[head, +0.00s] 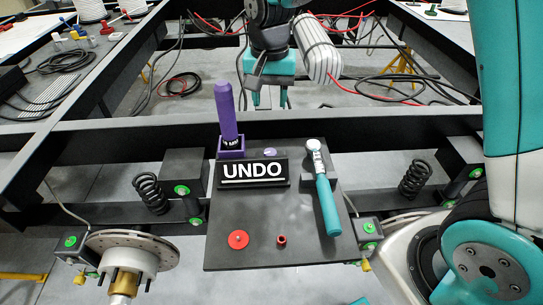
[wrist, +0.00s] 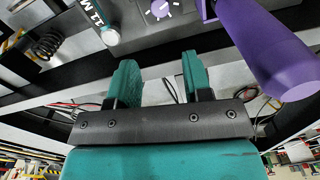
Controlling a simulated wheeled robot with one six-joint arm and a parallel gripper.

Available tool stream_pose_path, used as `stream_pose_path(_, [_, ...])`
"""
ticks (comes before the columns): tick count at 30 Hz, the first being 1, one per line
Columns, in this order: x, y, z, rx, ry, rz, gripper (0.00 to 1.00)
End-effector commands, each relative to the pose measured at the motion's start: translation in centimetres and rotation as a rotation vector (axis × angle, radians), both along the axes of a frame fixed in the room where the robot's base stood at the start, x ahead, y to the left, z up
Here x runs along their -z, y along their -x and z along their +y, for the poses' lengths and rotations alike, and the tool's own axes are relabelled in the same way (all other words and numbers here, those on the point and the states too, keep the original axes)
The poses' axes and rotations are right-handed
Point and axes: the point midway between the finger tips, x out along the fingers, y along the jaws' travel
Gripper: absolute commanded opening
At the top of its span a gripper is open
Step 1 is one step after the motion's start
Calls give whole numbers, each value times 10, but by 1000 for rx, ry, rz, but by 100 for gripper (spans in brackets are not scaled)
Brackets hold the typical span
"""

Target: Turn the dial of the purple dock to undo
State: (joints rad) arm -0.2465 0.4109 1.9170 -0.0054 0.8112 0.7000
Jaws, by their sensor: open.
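The purple dock (head: 231,147) stands at the back left of a dark plate, with a tall purple-handled tool (head: 227,112) upright in it. In the wrist view the purple tool (wrist: 265,45) is large at the upper right. In the wrist view the dial (wrist: 161,8) is at the top edge, partly cut off. My gripper (head: 270,100) is open and empty, beyond the plate and apart from the dial; its teal fingers (wrist: 160,78) are spread below the dial.
A teal-handled tool (head: 327,200) lies right of the sign. A red round knob (head: 238,239) and a small red part (head: 281,241) are on the plate's front. A dark chassis beam (head: 370,123) runs behind the plate. Loose cables (head: 182,88) lie beyond it.

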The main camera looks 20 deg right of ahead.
Motion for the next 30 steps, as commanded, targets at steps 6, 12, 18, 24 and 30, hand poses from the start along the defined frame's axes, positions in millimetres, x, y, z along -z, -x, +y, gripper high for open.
stream_pose_path(6, [30, -2, -2, 18, 7, 6, 46])
stream_pose_path(12, [76, -2, -2, 16, 6, 8, 46])
stream_pose_path(18, [121, -1, -2, 15, 6, 8, 46])
stream_pose_path(24, [156, -2, -2, 14, 5, 4, 46])
stream_pose_path(30, [173, -2, -1, 14, 4, 3, 46])
